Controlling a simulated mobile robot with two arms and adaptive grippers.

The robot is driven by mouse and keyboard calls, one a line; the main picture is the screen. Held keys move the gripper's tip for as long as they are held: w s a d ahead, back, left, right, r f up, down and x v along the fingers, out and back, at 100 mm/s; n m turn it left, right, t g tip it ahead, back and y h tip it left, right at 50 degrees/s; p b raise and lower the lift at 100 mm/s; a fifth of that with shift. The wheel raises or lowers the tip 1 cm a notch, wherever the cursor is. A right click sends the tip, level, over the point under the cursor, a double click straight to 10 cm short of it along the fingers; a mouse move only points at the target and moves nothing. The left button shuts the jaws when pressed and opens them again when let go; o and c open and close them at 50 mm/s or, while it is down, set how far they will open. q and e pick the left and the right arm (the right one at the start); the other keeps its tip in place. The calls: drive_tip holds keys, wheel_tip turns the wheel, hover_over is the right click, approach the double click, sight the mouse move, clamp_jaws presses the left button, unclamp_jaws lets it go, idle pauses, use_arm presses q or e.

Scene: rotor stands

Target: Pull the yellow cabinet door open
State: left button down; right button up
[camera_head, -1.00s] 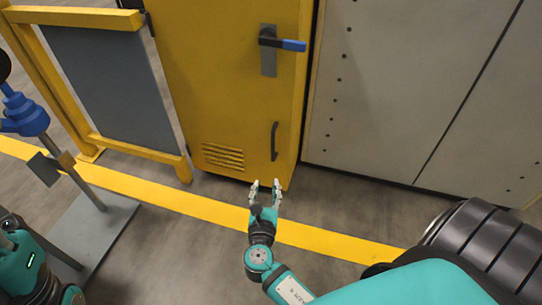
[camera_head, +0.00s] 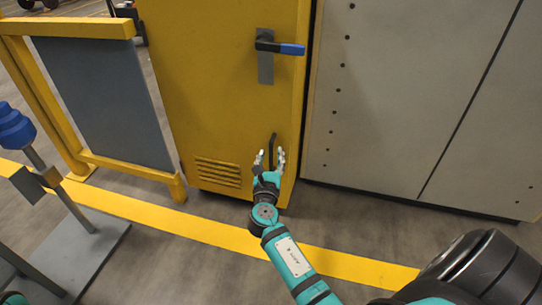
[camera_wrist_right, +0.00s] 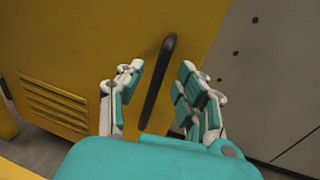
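The yellow cabinet door (camera_head: 222,90) stands shut in the head view, with a blue-ended lever (camera_head: 280,48) on a grey plate high up and a dark vertical bar handle (camera_head: 272,148) low on its right side. My right gripper (camera_head: 270,158) is open in front of the lower part of the bar handle. In the right wrist view the handle (camera_wrist_right: 160,80) shows between the two open fingers (camera_wrist_right: 155,95), with no clear sign of contact. My left gripper is not in view.
A yellow-framed barrier with a grey panel (camera_head: 105,100) stands left of the door. A post on a grey base plate (camera_head: 85,250) is at lower left. Pale panels (camera_head: 400,100) adjoin the door on the right. Open floor lies in front.

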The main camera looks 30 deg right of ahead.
drive_tip(key=shift+b+x, duration=0.3)
drive_tip(key=shift+x, duration=1.15)
drive_tip(key=shift+c, duration=0.2)
clamp_jaws()
